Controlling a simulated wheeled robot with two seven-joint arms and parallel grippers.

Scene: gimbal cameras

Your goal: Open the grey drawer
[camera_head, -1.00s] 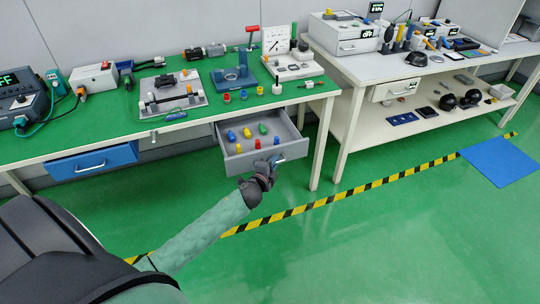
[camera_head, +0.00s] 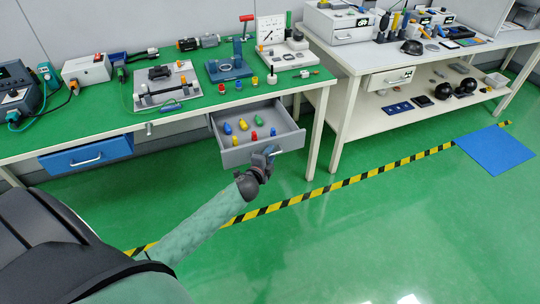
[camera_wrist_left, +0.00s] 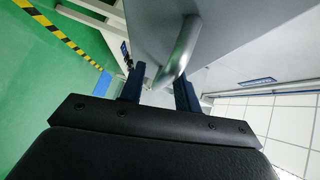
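The grey drawer (camera_head: 262,148) under the green-topped bench is pulled out, and its inside shows. Several small blue, yellow, green and red pieces lie in it. My left gripper (camera_head: 272,152) is at the drawer's front, by its handle (camera_head: 283,151). In the left wrist view the metal handle (camera_wrist_left: 181,47) reaches down between the two dark fingers of my left gripper (camera_wrist_left: 160,90). The fingers stand apart with a gap beside the handle, nearer the right finger. My right gripper is not in view.
A closed blue drawer (camera_head: 87,157) is at the left of the same bench. A white bench (camera_head: 385,70) with a lower shelf stands at the right. The green floor (camera_head: 330,240) in front is clear, with a yellow-black stripe and a blue mat (camera_head: 496,150).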

